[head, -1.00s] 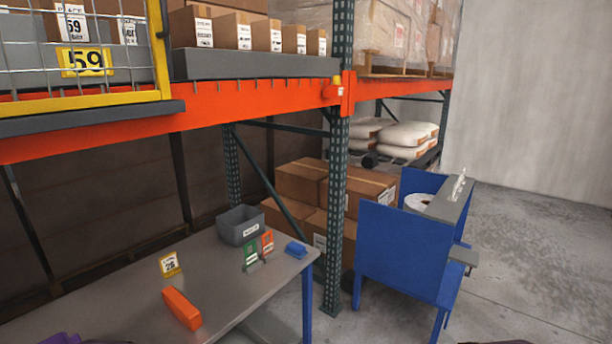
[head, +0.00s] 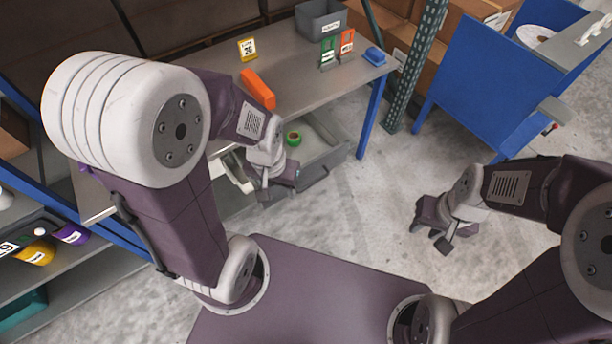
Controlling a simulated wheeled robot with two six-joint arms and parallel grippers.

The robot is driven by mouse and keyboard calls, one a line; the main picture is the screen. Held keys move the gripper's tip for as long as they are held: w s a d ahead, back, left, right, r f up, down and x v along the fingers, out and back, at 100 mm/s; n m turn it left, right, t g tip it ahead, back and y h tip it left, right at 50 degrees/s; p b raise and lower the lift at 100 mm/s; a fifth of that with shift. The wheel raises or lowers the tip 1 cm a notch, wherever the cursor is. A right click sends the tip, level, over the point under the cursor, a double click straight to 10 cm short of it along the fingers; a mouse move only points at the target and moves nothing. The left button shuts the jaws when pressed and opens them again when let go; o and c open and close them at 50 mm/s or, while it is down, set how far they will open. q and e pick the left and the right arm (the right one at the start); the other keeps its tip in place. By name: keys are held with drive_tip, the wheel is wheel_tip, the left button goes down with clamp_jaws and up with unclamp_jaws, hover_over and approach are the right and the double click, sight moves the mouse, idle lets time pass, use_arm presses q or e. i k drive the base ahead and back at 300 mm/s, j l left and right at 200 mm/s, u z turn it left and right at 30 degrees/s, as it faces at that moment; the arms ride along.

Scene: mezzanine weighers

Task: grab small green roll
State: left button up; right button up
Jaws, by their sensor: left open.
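The small green roll (head: 293,138) lies in an open grey drawer (head: 318,178) under the table. My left gripper (head: 280,188) is open at the drawer's near left, just below and left of the roll in the picture, and apart from it. Its fingers look empty. My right gripper (head: 436,232) hangs over the bare floor to the right, away from the drawer. Its fingers look spread, with nothing between them.
On the table (head: 305,77) are an orange block (head: 257,90), a yellow label stand (head: 247,49), a grey bin (head: 320,20) and a blue item (head: 375,55). A blue cart (head: 490,80) stands right. Shelves with yellow and purple rolls are at lower left. Floor between is clear.

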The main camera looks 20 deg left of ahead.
sight(296, 143)
drive_tip(key=u, duration=0.95)
drive_tip(key=i+u, duration=0.6)
drive_tip(key=i, duration=0.15)
